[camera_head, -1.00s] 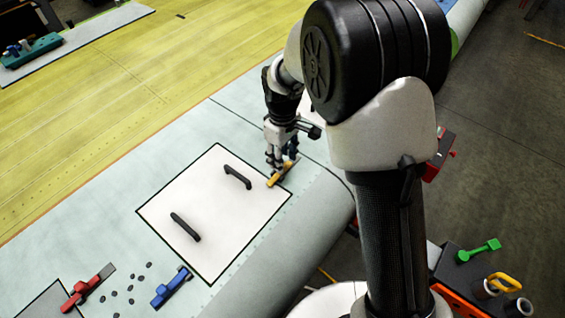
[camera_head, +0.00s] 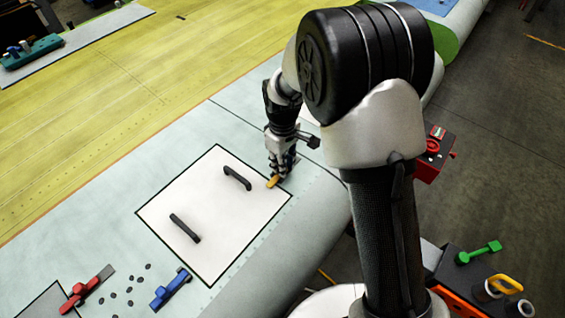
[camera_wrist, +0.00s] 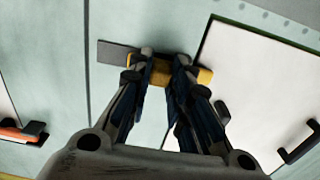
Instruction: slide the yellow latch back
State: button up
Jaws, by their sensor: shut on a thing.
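The yellow latch (camera_head: 272,183) lies at the right corner of the white panel (camera_head: 208,208) in the head view, partly hidden behind my gripper (camera_head: 281,172). In the wrist view the yellow latch (camera_wrist: 205,76) runs across between and beyond the fingers, its right end at the edge of the white panel. A flat grey plate (camera_wrist: 113,52) shows at its left end. My gripper (camera_wrist: 162,68) is shut on the latch, one finger on each side of its middle part. The contact itself is partly hidden by the fingertips.
Two black handles (camera_head: 185,227) stand up from the panel. A blue latch (camera_head: 171,288) and a red latch (camera_head: 86,287) lie at lower left, with several dark small pieces (camera_head: 129,289) between. A red box (camera_head: 433,153) sits beyond the wing's rounded edge.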

grip_shut()
jog(key=w+d, duration=0.2)
jog(key=w, duration=0.1)
jog(key=shift+w+d, duration=0.1)
jog(key=shift+d, duration=0.15)
jog(key=shift+a, duration=0.1)
jog(key=o, duration=0.6)
grip_release()
jog(key=shift+o, duration=0.5)
